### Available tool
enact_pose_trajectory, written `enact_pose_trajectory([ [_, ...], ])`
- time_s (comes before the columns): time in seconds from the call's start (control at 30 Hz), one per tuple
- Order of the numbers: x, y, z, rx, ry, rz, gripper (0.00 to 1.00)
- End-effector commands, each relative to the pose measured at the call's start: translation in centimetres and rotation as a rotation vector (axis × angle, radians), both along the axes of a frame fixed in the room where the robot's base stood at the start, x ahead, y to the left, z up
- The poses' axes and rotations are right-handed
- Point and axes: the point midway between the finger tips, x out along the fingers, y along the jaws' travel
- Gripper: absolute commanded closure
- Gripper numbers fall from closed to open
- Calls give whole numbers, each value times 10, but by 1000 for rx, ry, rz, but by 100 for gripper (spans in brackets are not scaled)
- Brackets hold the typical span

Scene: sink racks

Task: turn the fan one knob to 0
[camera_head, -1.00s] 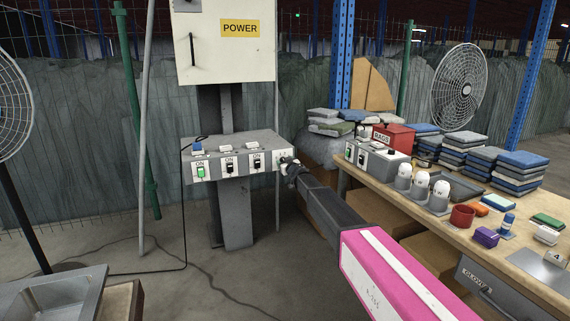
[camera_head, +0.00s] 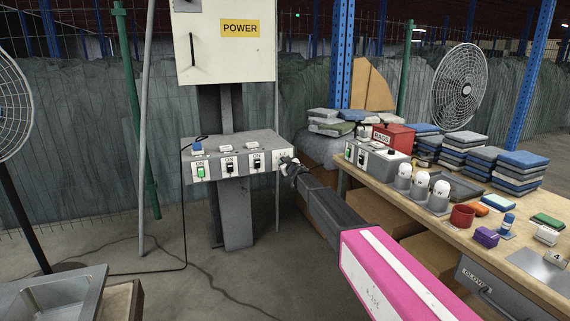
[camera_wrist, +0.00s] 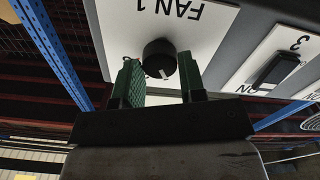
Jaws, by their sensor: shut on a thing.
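The fan one knob (camera_wrist: 159,56) is a round black knob on a white plate (camera_wrist: 185,22) marked FAN 1, which appears upside down in the wrist view. A pale mark shows on the knob's lower right face; the scale numbers around it are not readable. My gripper (camera_wrist: 163,82) has green-padded fingers, one on each side of the knob, and is shut on it. In the head view my gripper (camera_head: 288,165) is at the right end of the grey switch box (camera_head: 214,169) and hides the knob.
The switch box front also carries a green switch (camera_head: 200,171) and two black switches (camera_head: 229,168) left of my gripper. A power cabinet (camera_head: 224,50) hangs above. A crowded workbench (camera_head: 440,212) stands to the right, near my arm.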

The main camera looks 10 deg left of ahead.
Motion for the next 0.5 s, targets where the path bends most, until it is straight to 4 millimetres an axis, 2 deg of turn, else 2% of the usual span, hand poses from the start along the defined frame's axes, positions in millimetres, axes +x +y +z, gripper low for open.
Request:
enact_pose_trajectory([
  [0.5, -1, 1, 0, -343, -250, 1, 86],
])
